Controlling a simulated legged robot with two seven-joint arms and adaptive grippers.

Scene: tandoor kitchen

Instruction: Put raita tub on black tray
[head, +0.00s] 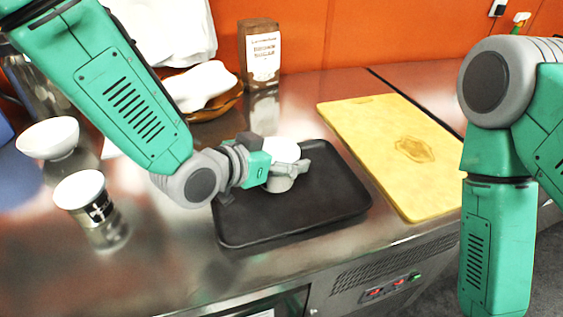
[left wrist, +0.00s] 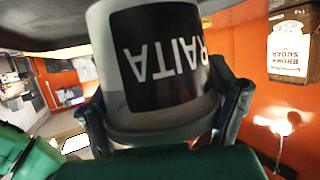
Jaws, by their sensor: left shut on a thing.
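The raita tub (left wrist: 160,75) fills the middle of the left wrist view, a pale tub with a black label reading RAITA upside down. In the head view its white lid (head: 281,150) shows between the fingers of my left gripper (head: 287,172). My left gripper is shut on the tub, with a finger on either side of it. The black tray (head: 330,208) lies on the steel counter, and the tub is over its back left part. I cannot tell whether the tub's base touches the tray. My right arm shows at the right, but its gripper is out of view.
A yellow cutting board (head: 385,140) lies right of the tray. A white-lidded jar (head: 88,205) and a white bowl (head: 48,138) stand at the left. A brown sugar bag (head: 260,55) and a brown basket (head: 222,103) with white cloth are behind. The front left counter is clear.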

